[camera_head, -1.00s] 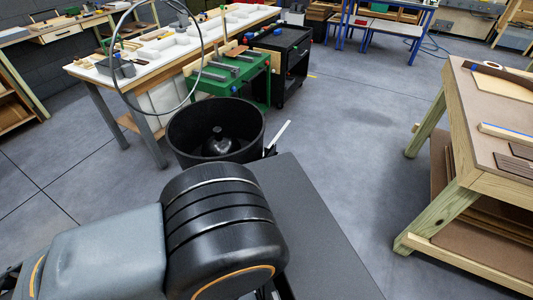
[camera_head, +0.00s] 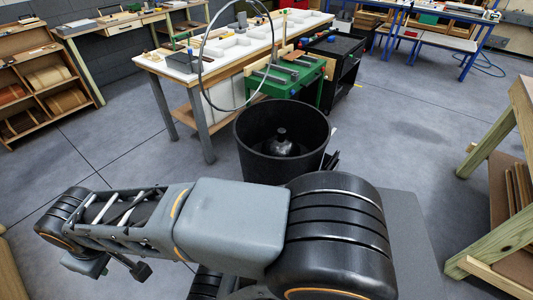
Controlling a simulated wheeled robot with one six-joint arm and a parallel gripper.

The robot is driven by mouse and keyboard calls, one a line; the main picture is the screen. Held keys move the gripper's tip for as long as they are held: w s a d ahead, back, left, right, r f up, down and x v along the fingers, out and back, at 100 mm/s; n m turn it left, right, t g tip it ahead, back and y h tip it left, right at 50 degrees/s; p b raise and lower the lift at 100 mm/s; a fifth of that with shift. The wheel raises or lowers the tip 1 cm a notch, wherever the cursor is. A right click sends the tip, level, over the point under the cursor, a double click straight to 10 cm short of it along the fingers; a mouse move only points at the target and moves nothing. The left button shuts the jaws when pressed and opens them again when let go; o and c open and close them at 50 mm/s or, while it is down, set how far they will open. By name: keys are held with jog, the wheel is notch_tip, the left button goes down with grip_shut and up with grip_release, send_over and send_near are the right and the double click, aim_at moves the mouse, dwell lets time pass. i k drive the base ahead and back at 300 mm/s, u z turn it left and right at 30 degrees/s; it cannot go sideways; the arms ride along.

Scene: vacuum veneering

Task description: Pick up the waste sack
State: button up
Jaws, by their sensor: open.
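The waste sack appears to be the dark, rounded, shiny bundle with a narrow upright neck (camera_head: 282,145) inside a round black bin (camera_head: 262,171). Only its top shows; the bin wall hides the rest. My arm stretches across the foreground to the left, in front of the bin. My gripper (camera_head: 118,267) seems to be the small dark part below the arm's far end at lower left. It is open, well left of the bin and apart from the sack. Its fingers are small and hard to make out.
A thin metal hoop (camera_head: 202,62) stands upright behind the bin. A long white-topped bench (camera_head: 185,66), a green cart (camera_head: 297,92) and a black cart (camera_head: 350,78) lie behind. A wooden bench (camera_head: 497,141) is at right. Floor is clear at left and between bin and wooden bench.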

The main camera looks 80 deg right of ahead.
aim_at(281, 145)
jog(key=i, duration=1.95)
jog(key=z, duration=3.8)
jog(key=i, duration=1.65)
jog(key=z, duration=0.05)
